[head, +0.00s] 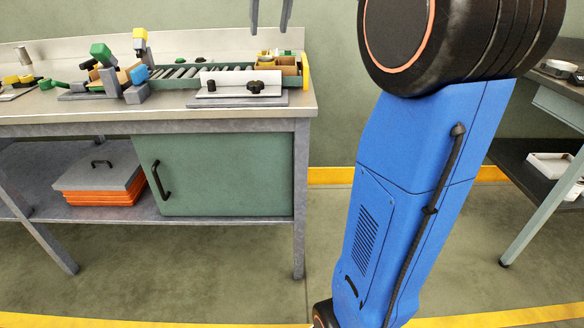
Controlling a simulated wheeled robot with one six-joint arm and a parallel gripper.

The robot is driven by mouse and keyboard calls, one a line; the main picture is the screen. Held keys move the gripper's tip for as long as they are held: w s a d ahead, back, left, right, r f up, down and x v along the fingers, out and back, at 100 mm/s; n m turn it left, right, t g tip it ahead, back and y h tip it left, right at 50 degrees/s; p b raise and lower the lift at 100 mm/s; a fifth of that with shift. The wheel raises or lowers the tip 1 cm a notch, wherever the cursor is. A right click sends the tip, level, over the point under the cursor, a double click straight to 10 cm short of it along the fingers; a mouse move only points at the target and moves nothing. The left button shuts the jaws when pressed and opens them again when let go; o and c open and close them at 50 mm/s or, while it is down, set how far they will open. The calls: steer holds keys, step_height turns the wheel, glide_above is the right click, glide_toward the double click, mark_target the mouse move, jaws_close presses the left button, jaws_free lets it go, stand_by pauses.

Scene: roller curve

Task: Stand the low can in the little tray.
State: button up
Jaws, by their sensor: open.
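My gripper (270,14) shows at the top edge, with two dark fingers pointing down and apart. It is open, with nothing between the fingers. It is in front of the wall, above the right end of the workbench (60,104). I cannot surely pick out the low can or the little tray among the small things on the bench. A small grey cylinder (24,55) stands at the far left, too small to tell whether it is the can. My blue arm hides much of the right middle.
A roller conveyor (200,72) and several green, yellow and grey parts crowd the bench's back. Its front strip is clear. A grey lidded orange stack (98,197) and a green cabinet (225,175) are below. Another bench (560,103) at right has a white container (550,163) on its shelf.

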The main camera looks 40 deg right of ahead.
steer(key=s+a+f, duration=0.5)
steer(key=s+f, duration=0.5)
steer(key=f, duration=0.1)
steer(key=s+a+f+n, duration=0.1)
steer(key=s+a+f, duration=0.4)
steer(key=s+f, duration=0.6)
steer(key=s+a+f+n, duration=0.1)
steer(key=s+a+f, duration=0.4)
steer(key=s+f, duration=0.6)
steer(key=shift+f+y, duration=0.4)
steer(key=shift+f, duration=0.1)
